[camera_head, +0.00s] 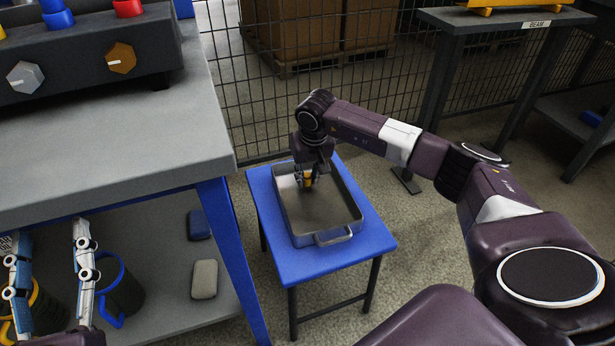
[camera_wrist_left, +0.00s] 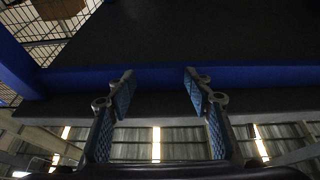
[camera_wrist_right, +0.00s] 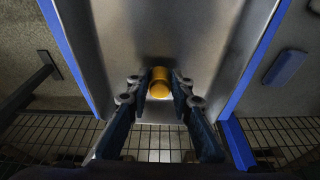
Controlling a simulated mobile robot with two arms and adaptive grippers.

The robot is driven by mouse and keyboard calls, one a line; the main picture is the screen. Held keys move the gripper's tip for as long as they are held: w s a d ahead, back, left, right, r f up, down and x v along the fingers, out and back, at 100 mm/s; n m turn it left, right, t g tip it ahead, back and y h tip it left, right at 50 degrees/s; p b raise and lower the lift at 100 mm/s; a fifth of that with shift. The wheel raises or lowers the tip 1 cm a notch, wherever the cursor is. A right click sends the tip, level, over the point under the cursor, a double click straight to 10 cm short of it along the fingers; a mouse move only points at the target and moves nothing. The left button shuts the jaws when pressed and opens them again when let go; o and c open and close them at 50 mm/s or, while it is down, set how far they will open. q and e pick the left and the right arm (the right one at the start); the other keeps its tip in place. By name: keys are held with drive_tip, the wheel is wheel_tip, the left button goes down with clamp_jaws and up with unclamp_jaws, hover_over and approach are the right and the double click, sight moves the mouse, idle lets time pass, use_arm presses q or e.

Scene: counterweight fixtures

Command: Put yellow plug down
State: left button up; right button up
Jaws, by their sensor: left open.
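The yellow plug (camera_head: 308,183) is inside the grey metal tray (camera_head: 347,203), near its far end. My right gripper (camera_head: 306,172) reaches down over the tray. In the right wrist view the yellow plug (camera_wrist_right: 160,84) sits between the two fingertips of the right gripper (camera_wrist_right: 161,92), which close on it from both sides. I cannot tell whether the plug touches the tray floor. My left gripper (camera_head: 52,250) is open and empty at the lower left, in front of the workbench; its spread fingers also show in the left wrist view (camera_wrist_left: 159,80).
The tray stands on a small blue table (camera_head: 370,247). A grey workbench (camera_head: 110,150) with a dark knob panel (camera_head: 70,60) is to the left; its lower shelf (camera_head: 165,270) holds mugs and small blocks. A wire fence (camera_head: 225,75) stands behind. A dark stand (camera_head: 450,20) is at the back right.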

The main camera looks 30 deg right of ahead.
drive_tip(key=o, duration=0.4)
use_arm(q)
drive_tip(key=shift+f, duration=0.15)
use_arm(e)
drive_tip(key=shift+o, duration=0.2)
use_arm(q)
drive_tip(key=shift+f, duration=0.15)
use_arm(e)
drive_tip(key=shift+r, duration=0.15)
drive_tip(key=p+v, duration=0.2)
drive_tip(key=v, duration=0.3)
drive_tip(key=shift+r, duration=0.25)
use_arm(q)
drive_tip(key=s+a+f+g+y+p, duration=0.1)
drive_tip(key=f+g, duration=0.4)
drive_tip(key=f, duration=0.5)
drive_tip(key=s+a+f+g+y+p, duration=0.1)
drive_tip(key=s+a+f+g+y, duration=0.1)
drive_tip(key=f+g, duration=0.4)
wheel_tip(320, 180, down, 4)
drive_tip(key=shift+s+a+f+n+y, duration=0.2)
drive_tip(key=shift+s+a+n+y, duration=0.1)
drive_tip(key=shift+s+a+y, duration=0.15)
use_arm(e)
approach(307, 175)
drive_tip(key=v, duration=0.3)
drive_tip(key=shift+s+a, duration=0.1)
drive_tip(key=shift+s, duration=0.15)
